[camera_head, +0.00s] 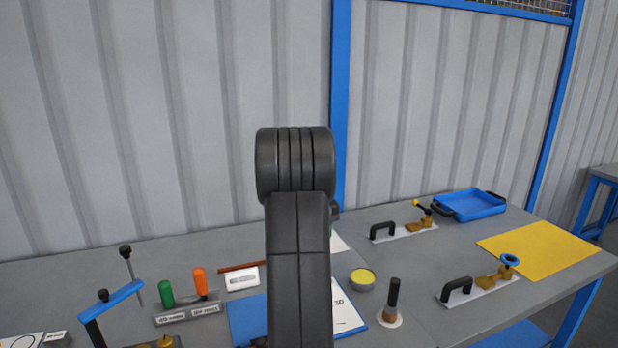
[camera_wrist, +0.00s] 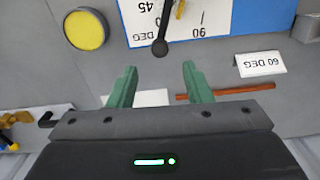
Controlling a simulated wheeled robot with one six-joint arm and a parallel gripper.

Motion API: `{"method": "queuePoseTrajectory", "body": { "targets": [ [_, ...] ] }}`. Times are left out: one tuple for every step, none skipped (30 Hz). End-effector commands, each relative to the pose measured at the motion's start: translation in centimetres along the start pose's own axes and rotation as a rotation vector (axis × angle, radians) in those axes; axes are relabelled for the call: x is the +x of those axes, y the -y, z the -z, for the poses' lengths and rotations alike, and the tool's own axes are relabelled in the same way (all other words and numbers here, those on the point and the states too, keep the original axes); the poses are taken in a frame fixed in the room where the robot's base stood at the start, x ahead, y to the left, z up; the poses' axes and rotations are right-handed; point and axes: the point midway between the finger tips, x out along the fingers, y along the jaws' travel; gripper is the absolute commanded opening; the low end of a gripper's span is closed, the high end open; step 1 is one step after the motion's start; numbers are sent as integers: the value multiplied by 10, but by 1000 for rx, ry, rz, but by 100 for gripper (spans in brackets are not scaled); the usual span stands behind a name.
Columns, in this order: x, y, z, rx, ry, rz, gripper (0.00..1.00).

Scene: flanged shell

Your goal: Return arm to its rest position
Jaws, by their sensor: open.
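My arm (camera_head: 298,225) rises dark through the middle of the head view and hides part of the bench behind it. The gripper end does not show clearly there. In the wrist view my gripper (camera_wrist: 158,80) has two green fingers spread apart, with nothing held between them. Beyond the fingers lie the grey bench top and a blue and white angle board (camera_wrist: 205,22) with a dark pointer (camera_wrist: 160,46) on it.
A yellow-topped round tin (camera_head: 362,279), a dark upright handle (camera_head: 393,300), a blue tray (camera_head: 468,205) and a yellow mat (camera_head: 540,250) are right of my arm. Green (camera_head: 166,293) and orange (camera_head: 199,283) handles and a blue lever (camera_head: 112,300) stand left. A corrugated wall is behind.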

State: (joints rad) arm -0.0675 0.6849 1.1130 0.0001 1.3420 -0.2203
Motion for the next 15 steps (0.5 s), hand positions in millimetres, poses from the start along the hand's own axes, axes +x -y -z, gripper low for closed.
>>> {"method": "queuePoseTrajectory", "body": {
  "targets": [
    [12,0,-1,0,6,1,45],
    [17,0,-1,0,5,1,45],
    [25,0,-1,0,5,1,45],
    [31,0,-1,0,5,1,45],
    [37,0,-1,0,6,1,45],
    [45,0,-1,0,5,1,45],
    [51,0,-1,0,6,1,45],
    [56,0,-1,0,5,1,45],
    [63,0,-1,0,5,1,45],
    [68,0,-1,0,5,1,45],
    [73,0,-1,1,5,1,45],
    [78,0,-1,1,4,1,45],
    [82,0,-1,1,4,1,45],
    [86,0,-1,1,5,1,45],
    [90,0,-1,1,4,1,45]
  ]
}}
